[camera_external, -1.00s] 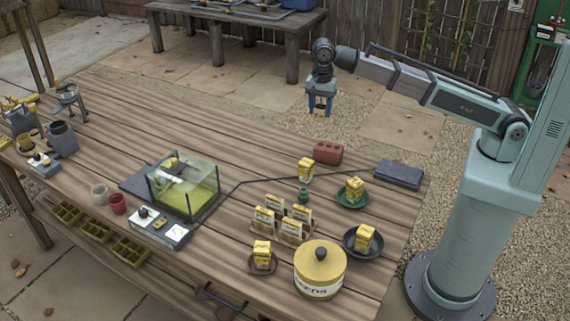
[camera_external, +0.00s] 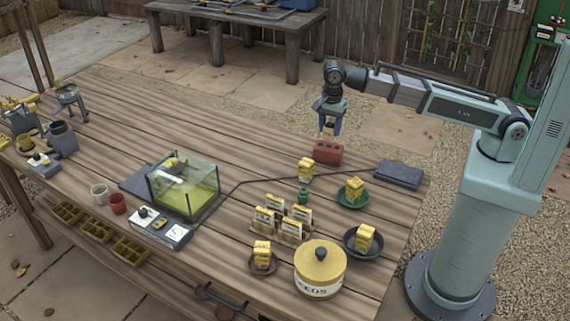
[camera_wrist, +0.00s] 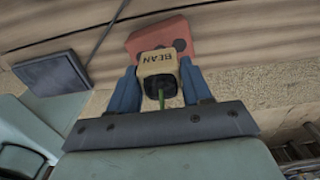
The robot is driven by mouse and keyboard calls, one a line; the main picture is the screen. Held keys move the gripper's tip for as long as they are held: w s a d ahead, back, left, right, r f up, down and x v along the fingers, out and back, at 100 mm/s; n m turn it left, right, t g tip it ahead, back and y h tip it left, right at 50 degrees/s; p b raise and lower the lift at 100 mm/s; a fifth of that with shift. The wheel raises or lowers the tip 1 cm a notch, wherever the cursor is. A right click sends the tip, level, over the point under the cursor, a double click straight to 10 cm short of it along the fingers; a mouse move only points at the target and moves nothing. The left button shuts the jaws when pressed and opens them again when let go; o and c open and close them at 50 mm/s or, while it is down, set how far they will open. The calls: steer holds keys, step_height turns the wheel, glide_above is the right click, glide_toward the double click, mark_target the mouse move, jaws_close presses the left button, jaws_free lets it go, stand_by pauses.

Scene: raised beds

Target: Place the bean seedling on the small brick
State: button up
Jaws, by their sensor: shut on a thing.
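My gripper (camera_external: 330,117) is shut on the bean seedling (camera_wrist: 157,64), a small cream pot labelled BEAN with a dark top and a green stem. The pot sits between the two blue fingers in the wrist view. In the outside view the held pot (camera_external: 328,130) is small and partly hidden by the fingers. The small brick (camera_external: 328,153) is red with dark holes and lies on the table near its back edge. The pot is just above or behind the brick; I cannot tell whether they touch. In the wrist view the brick (camera_wrist: 145,36) shows beyond the pot.
A dark flat slab (camera_external: 399,174) lies right of the brick. Yellow packs stand in front, one (camera_external: 306,168) close to the brick and one on a green saucer (camera_external: 347,203). A seed tin (camera_external: 319,272) and a glass tank (camera_external: 190,187) stand further off.

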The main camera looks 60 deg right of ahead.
mark_target(329, 135)
steer(key=shift+f, duration=1.8)
steer(key=shift+f, duration=0.1)
steer(key=o, duration=1.1)
steer(key=shift+c, duration=0.2)
step_height(329, 135, up, 12)
steer(key=shift+r, duration=0.15)
